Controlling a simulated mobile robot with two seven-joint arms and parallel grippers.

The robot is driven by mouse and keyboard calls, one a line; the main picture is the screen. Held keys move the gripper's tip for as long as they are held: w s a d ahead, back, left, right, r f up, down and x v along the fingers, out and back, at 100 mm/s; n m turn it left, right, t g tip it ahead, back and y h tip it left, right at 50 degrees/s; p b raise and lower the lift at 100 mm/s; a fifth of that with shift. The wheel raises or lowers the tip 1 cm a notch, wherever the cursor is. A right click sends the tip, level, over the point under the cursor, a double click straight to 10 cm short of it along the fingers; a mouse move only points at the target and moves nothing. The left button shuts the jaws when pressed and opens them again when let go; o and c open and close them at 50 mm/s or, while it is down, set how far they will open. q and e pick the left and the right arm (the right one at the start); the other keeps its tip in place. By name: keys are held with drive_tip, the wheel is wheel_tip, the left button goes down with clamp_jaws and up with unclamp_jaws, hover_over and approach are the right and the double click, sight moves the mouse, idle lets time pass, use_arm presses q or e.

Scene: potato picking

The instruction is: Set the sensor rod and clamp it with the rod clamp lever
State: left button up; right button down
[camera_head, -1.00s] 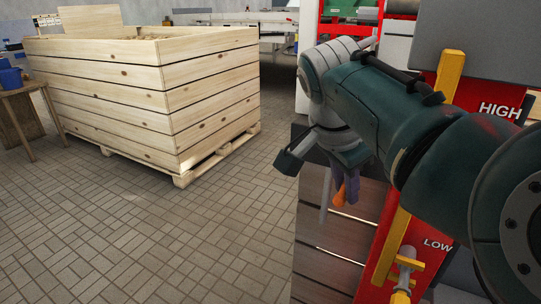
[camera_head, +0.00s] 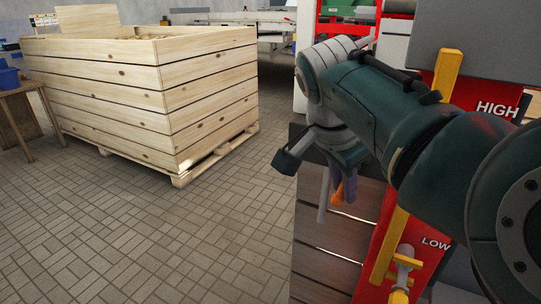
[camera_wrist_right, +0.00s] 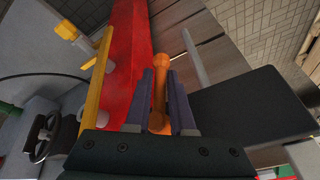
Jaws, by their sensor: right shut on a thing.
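My right gripper (camera_head: 339,188) reaches down in front of the machine with the red HIGH/LOW panel (camera_head: 383,234). Its purple fingers are shut on an orange lever (camera_wrist_right: 160,62), which appears to be the rod clamp lever; it also shows below the fingers in the head view (camera_head: 338,196). A thin grey rod (camera_head: 322,197), perhaps the sensor rod, hangs just left of the fingers; in the right wrist view it stands to the right of them (camera_wrist_right: 194,58). My forearm hides much of the panel and the rod's top. My left gripper is out of view.
A yellow bar (camera_head: 447,75) runs along the red panel, with a grey and yellow fitting (camera_head: 403,264) near LOW. A large wooden crate (camera_head: 120,95) stands at the left on a pallet. A small table (camera_head: 18,90) is far left. The tiled floor between is clear.

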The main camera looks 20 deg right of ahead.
drive_tip(key=t+y+p, duration=0.1)
drive_tip(key=p, duration=0.1)
drive_tip(key=r+t+y+p, duration=0.1)
drive_tip(key=p, duration=0.2)
drive_tip(key=shift+w+a+m+t+p, duration=0.3)
drive_tip(key=shift+w+a+m, duration=0.1)
drive_tip(key=shift+w+a+t+y+p, duration=0.2)
drive_tip(key=shift+w+t+y+p, duration=0.15)
drive_tip(key=shift+t+y, duration=0.45)
drive_tip(key=c, duration=0.9)
unclamp_jaws()
drive_tip(key=shift+s+f, duration=0.1)
drive_tip(key=shift+o, duration=0.2)
